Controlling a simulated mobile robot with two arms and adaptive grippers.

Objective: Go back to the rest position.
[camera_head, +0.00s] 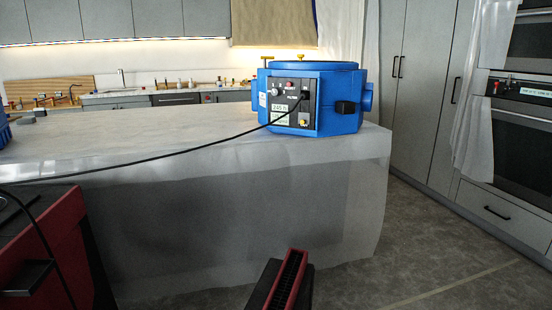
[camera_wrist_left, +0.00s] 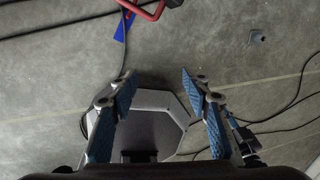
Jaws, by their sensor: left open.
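My left gripper (camera_wrist_left: 158,85) shows in the left wrist view, with its two blue-padded fingers spread wide apart. Nothing is between the fingers. Below them is the grey floor (camera_wrist_left: 210,40). Neither gripper shows in the head view, and my right gripper is in no view.
A blue device (camera_head: 340,105) with a display panel stands on the sheet-covered counter (camera_head: 200,135), with a black cable running left from it. Red equipment (camera_head: 50,240) stands at lower left. Dark cables (camera_wrist_left: 285,105) lie on the floor in the wrist view. Floor at right (camera_head: 420,245) is clear.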

